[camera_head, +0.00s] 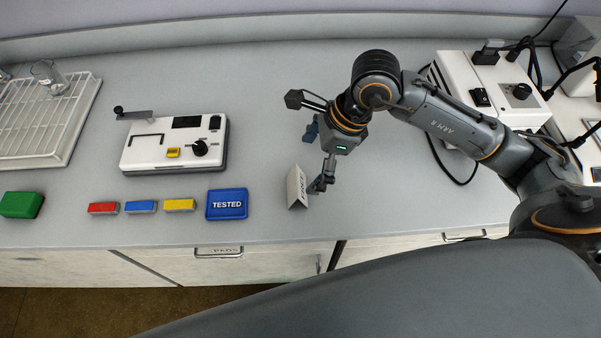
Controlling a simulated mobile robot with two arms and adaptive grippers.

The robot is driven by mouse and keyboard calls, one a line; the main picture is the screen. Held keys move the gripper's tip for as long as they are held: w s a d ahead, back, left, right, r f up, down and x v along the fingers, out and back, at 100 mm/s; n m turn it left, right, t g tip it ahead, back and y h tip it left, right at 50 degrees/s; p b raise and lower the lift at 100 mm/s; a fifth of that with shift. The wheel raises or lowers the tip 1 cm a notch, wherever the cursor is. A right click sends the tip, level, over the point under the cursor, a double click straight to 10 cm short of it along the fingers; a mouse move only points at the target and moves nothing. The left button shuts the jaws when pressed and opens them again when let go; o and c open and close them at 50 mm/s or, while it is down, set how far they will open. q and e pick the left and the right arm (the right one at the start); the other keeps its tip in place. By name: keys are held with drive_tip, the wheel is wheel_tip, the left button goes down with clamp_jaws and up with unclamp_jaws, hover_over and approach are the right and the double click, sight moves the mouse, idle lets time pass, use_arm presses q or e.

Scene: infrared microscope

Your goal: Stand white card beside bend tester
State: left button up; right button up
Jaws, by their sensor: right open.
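The white card (296,187) is a small folded tent with dark lettering, standing on the bench near its front edge, right of the blue TESTED block. My right gripper (316,187) is at the card's right side, open, with one finger close to it; whether they touch is unclear. The bend tester is probably the white device (172,145) with a black knob, small dark screen, yellow button and lever, on the bench left of the card. My left gripper is not in view.
A blue TESTED block (227,204) lies between the card and small yellow (180,205), blue (141,207) and red (103,208) blocks. A green block (21,205) and white wire rack (48,125) are at left. A white box (490,90) with cables stands at right. The bench behind the card is clear.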

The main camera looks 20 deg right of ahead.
drive_tip(key=shift+v, duration=2.35)
drive_tip(key=shift+a+f, duration=0.1)
